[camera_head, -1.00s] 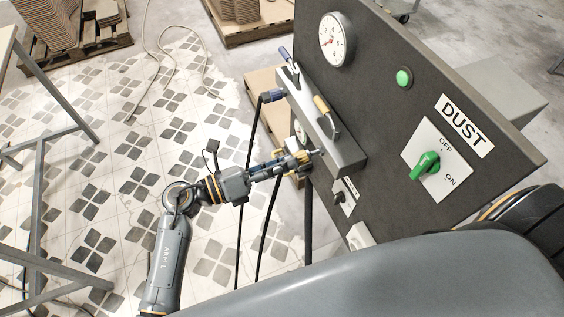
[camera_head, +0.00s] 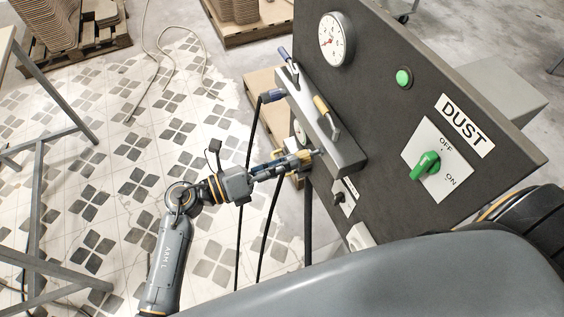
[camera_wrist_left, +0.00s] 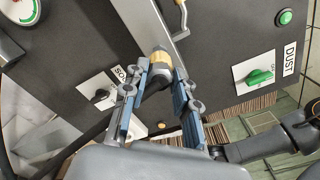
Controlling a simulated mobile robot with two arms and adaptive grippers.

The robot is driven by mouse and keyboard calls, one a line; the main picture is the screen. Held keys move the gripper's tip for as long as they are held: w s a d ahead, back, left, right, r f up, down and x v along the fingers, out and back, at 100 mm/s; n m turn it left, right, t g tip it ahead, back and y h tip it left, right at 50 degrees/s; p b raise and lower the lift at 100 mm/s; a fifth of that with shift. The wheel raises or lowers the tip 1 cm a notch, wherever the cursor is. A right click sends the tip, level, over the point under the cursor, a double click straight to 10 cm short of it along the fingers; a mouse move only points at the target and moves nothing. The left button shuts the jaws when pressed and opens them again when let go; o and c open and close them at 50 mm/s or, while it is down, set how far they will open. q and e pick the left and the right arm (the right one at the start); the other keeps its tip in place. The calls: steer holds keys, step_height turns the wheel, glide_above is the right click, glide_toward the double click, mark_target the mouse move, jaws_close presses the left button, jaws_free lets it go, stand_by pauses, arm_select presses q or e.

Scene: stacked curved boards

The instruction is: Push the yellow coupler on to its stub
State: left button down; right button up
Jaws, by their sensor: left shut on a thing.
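The yellow coupler (camera_head: 304,156) is between the fingers of my left gripper (camera_head: 296,161), which is shut on it. In the left wrist view the coupler (camera_wrist_left: 160,59) shows as a yellow collar with a dark hose end behind it, between the blue-grey fingers (camera_wrist_left: 158,92). Its front end points at the side of the grey manifold (camera_head: 334,149), below the yellow-handled valve (camera_head: 325,106). A small grey stub (camera_head: 319,152) shows between coupler and manifold. I cannot tell how far the coupler sits over it. My right gripper is not in view.
A blue coupler (camera_head: 272,96) with a black hose sits at the manifold's far end. Dark hoses hang below. The dark panel (camera_head: 383,110) carries a gauge (camera_head: 336,40), a green button (camera_head: 404,79) and a green switch (camera_head: 425,165). Tiled floor lies open to the left.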

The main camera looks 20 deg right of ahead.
arm_select(q)
steer(key=shift+d, duration=0.95)
steer(key=c, duration=1)
jaws_free()
steer(key=shift+d, duration=0.1)
steer(key=shift+o, duration=0.2)
steer(key=a, duration=1.2)
steer(key=shift+s, duration=0.15)
